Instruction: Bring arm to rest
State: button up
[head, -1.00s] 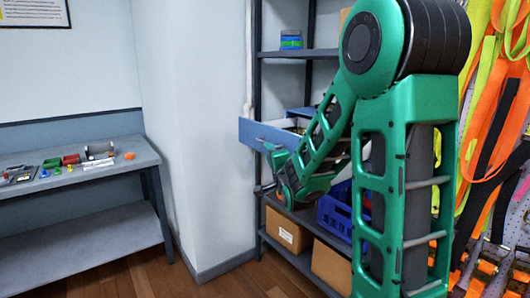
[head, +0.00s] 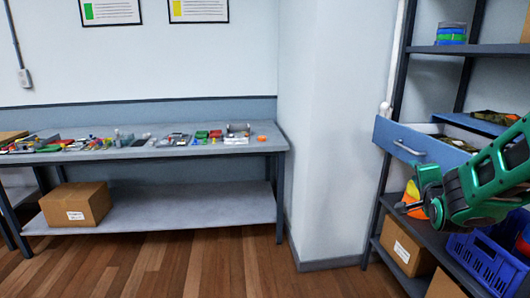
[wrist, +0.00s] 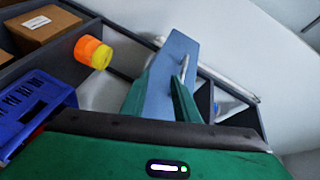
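My arm reaches in from the right edge of the head view, and my gripper (head: 410,205) sits in front of the shelf rack, below the pulled-out blue drawer (head: 408,146). In the wrist view my gripper (wrist: 164,80) shows two green fingers spread apart. The blue drawer front (wrist: 172,65) shows between and beyond them, and I see nothing held. Whether the fingers touch the drawer cannot be told.
The rack's dark upright (head: 397,90) stands close to my gripper. A blue crate (head: 487,262), cardboard box (head: 404,246) and orange-yellow roll (wrist: 93,53) are on its shelves. A grey bench (head: 150,150) with small items stands left. The floor (head: 210,265) before it is clear.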

jog(key=s+d+f+n+g+y, duration=0.1)
jog(key=s+f+n+g, duration=0.3)
jog(key=s, duration=0.5)
jog(key=s+f+n+g+y, duration=0.1)
jog(key=s+f+n+g, duration=0.1)
jog(key=s+f+g, duration=0.55)
jog(key=s+a+n+g+y, duration=0.2)
jog(key=s+a, duration=0.1)
jog(key=s, duration=0.7)
jog(key=s+a+n+g+y, duration=0.2)
jog(key=s+a+n, duration=0.1)
jog(key=s, duration=0.8)
jog(key=shift+a+r+n, duration=0.3)
jog(key=shift+a, duration=0.4)
jog(key=shift+w, duration=0.1)
jog(key=shift+w+f+g, duration=0.25)
jog(key=shift+w, duration=0.35)
